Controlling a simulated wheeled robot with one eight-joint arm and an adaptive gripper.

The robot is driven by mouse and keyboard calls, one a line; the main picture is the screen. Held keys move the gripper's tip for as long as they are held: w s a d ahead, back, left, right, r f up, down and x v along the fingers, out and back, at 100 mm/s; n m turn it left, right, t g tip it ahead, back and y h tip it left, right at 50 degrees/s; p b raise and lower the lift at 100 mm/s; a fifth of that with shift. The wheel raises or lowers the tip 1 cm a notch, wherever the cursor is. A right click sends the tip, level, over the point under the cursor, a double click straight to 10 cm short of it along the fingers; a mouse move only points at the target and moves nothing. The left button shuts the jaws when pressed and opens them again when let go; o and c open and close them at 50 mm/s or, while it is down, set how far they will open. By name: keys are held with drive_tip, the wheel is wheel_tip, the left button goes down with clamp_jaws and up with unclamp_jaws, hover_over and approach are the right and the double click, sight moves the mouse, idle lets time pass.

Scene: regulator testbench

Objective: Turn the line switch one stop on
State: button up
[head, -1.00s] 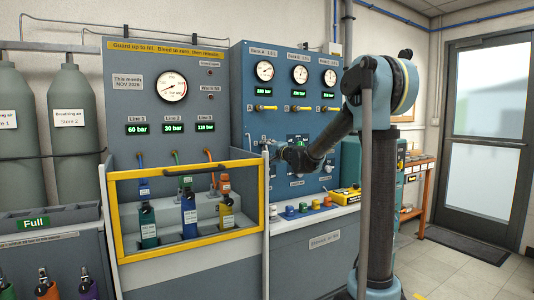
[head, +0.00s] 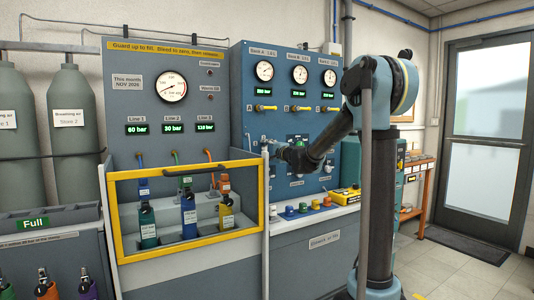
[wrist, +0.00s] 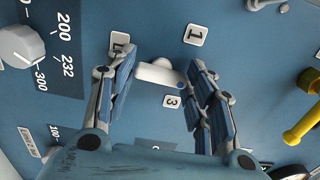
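The line switch is a white knob (wrist: 158,73) on the blue panel, seen in the wrist view with number plates around it. One plate reads 1 (wrist: 197,34), one reads 3 (wrist: 172,101), and the one at upper left is partly covered by a finger. My gripper (wrist: 160,66) is open, with one finger on each side of the knob. The right fingertip is close to the knob's end; I cannot tell whether it touches. In the head view, my gripper (head: 278,152) is at the blue panel's left lower part and hides the switch.
Another white knob (wrist: 22,45) with a 200–300 scale is left of my gripper in the wrist view. A yellow handle (wrist: 303,125) is at the right. The yellow-framed guard (head: 190,172) stands left of my gripper in the head view.

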drive_tip(key=o, duration=0.3)
drive_tip(key=shift+w+d+f, duration=0.1)
drive_tip(key=shift+f, duration=0.05)
drive_tip(key=v, duration=1.2)
